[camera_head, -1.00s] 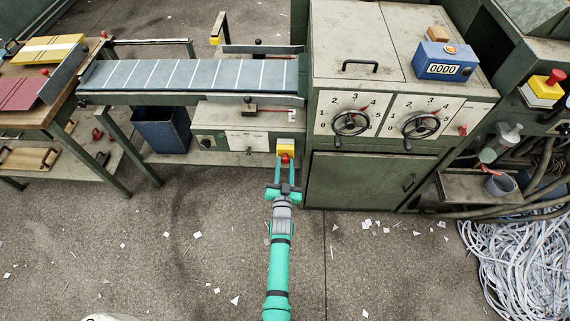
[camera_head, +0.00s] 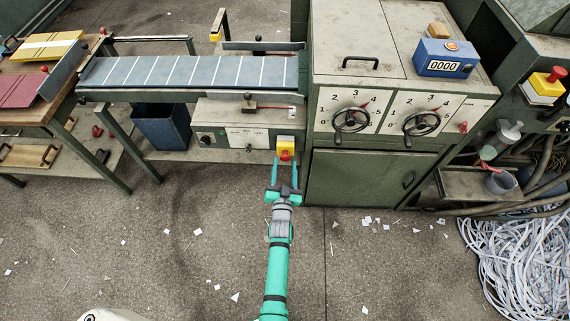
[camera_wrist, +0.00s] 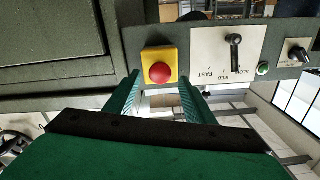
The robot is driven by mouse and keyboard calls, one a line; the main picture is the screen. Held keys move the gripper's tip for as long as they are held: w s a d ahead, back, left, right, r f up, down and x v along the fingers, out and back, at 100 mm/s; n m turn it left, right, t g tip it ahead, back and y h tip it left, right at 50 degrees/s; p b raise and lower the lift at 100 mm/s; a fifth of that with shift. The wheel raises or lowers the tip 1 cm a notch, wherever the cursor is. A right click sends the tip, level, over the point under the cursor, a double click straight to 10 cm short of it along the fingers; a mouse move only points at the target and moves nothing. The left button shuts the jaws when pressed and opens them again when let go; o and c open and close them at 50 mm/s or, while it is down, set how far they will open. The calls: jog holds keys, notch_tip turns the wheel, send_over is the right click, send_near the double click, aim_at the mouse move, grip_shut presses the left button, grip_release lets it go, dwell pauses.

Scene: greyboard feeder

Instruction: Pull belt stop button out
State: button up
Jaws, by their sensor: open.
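The belt stop button is a red mushroom head (camera_head: 285,155) on a yellow box (camera_head: 286,143), on the panel under the right end of the belt. In the wrist view the red button (camera_wrist: 160,73) and its yellow housing (camera_wrist: 158,56) show just beyond the fingertips, between them. My gripper (camera_head: 284,160) is open and empty, with its two teal fingers pointing at the button. In the wrist view the fingers (camera_wrist: 160,82) stand to the left and right of the button, apart from it. How deep the fingertips reach is hard to tell.
Beside the button, a white plate with a black speed lever (camera_wrist: 234,52) and a green button (camera_wrist: 263,68) sit close. The conveyor belt (camera_head: 190,72) lies above. A green cabinet (camera_head: 360,178) stands to the right. The floor in front is open, with paper scraps.

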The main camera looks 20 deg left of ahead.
jog(key=v, duration=0.9)
jog(key=shift+s, duration=0.2)
jog(key=shift+d, duration=0.1)
